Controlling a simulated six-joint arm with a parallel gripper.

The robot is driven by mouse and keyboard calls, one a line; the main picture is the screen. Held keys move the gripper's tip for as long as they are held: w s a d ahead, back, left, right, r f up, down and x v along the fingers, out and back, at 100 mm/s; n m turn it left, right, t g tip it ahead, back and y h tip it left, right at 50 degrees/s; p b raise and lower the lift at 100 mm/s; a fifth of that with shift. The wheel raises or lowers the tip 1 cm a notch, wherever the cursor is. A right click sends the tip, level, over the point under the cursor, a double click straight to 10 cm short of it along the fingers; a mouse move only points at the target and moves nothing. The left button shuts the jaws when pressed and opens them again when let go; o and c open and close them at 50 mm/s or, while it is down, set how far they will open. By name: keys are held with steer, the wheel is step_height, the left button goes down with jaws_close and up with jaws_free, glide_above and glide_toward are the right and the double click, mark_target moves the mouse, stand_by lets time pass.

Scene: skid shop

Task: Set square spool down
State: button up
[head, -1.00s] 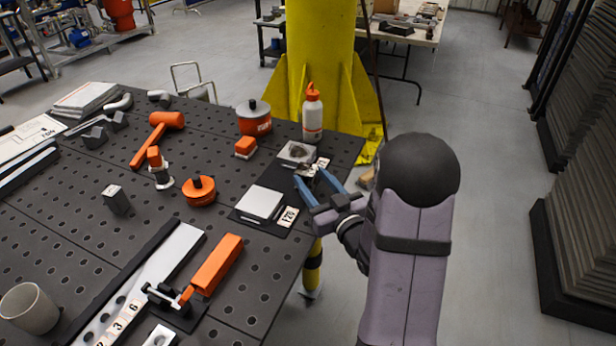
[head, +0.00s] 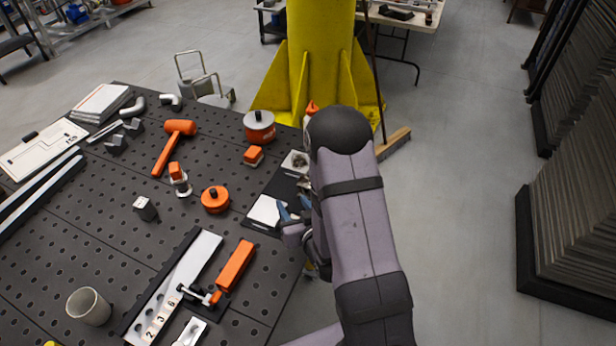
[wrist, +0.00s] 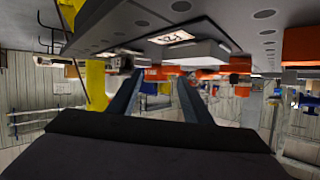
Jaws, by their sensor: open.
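My gripper (head: 294,212) is open at the right edge of the table, beside the near pale square plate (head: 265,212) on a dark mat. In the wrist view its two blue fingers (wrist: 158,95) are apart with nothing clearly held between them. A second pale plate (head: 294,161) with a darker round middle lies farther back on the mat. I cannot tell which thing is the square spool; my arm hides part of the mat.
An orange-topped fitting (head: 179,179), an orange round knobbed piece (head: 215,199), an orange block (head: 253,156) and an orange pot (head: 259,127) stand left of the mat. An orange-handled clamp (head: 233,268) lies in front. A bottle is mostly hidden behind my arm. A yellow column (head: 320,50) stands behind.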

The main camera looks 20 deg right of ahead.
mark_target(307, 187)
steer(key=d+h, duration=0.1)
steer(key=d+m+h, duration=0.1)
steer(key=d, duration=0.1)
steer(key=s+d+h, duration=0.1)
steer(key=d, duration=0.1)
steer(key=shift+s+f+g, duration=0.1)
steer(key=shift+f+g, duration=0.25)
steer(key=shift+g, duration=0.05)
steer(key=shift+f, duration=0.1)
steer(key=b, duration=0.1)
steer(key=w+b, duration=0.1)
steer(key=b, duration=0.1)
steer(key=shift+d+f, duration=0.15)
steer(key=shift+f, duration=0.15)
steer(key=shift+w+d+b, duration=0.1)
steer(key=shift+w+b, duration=0.3)
steer(key=shift+b, duration=0.55)
steer(key=shift+w, duration=0.1)
